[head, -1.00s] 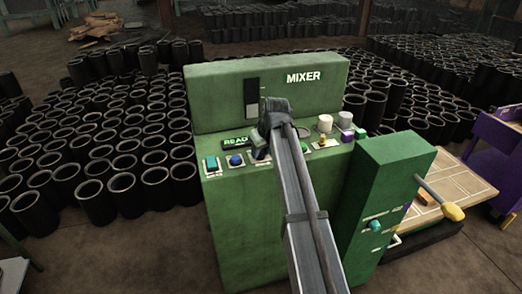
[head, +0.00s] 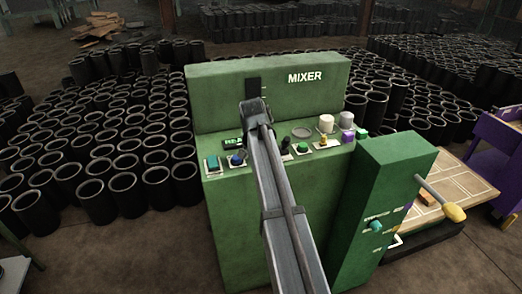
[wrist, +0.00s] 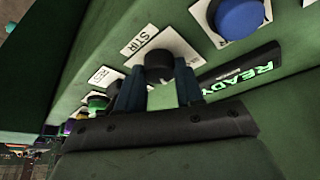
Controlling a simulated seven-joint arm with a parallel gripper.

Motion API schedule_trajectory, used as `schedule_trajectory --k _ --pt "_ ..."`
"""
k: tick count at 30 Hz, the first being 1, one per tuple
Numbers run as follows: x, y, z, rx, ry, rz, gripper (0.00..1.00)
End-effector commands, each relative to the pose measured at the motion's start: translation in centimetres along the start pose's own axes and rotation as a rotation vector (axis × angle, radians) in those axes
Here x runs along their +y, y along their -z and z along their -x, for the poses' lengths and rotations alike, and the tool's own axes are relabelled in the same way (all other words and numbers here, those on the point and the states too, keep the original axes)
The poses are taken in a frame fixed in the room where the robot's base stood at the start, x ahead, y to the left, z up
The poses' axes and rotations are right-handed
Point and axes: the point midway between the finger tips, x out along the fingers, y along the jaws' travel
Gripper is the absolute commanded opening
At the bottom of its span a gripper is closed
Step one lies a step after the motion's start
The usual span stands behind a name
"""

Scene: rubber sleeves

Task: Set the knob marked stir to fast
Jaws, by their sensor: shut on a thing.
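The stir knob (wrist: 159,64) is a dark round knob on a white plate, beside a label reading STIR (wrist: 139,41) in the wrist view. My gripper (wrist: 158,84) is shut on it, with one blue-grey finger on each side. Its pointer and any fast mark cannot be made out. In the head view my arm hides this knob and the fingers. The green mixer (head: 222,205) stands in the middle of the head view.
A blue button (wrist: 239,17) and a READY display (wrist: 243,72) are close to the stir knob. Another dark knob (head: 285,146), a green button (head: 302,147) and a yellow control (head: 323,141) lie along the panel to the right. Black rubber sleeves (head: 124,186) stand around the mixer.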

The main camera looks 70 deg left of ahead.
Motion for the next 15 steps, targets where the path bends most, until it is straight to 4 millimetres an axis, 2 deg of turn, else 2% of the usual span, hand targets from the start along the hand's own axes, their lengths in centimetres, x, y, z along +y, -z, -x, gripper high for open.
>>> schedule_trajectory --k 6,15 --pt "-0.10 0.02 -0.03 -0.001 -0.044 -0.102 0.06" --pt "-0.14 -0.02 -0.03 -0.002 -0.069 -0.165 0.06"
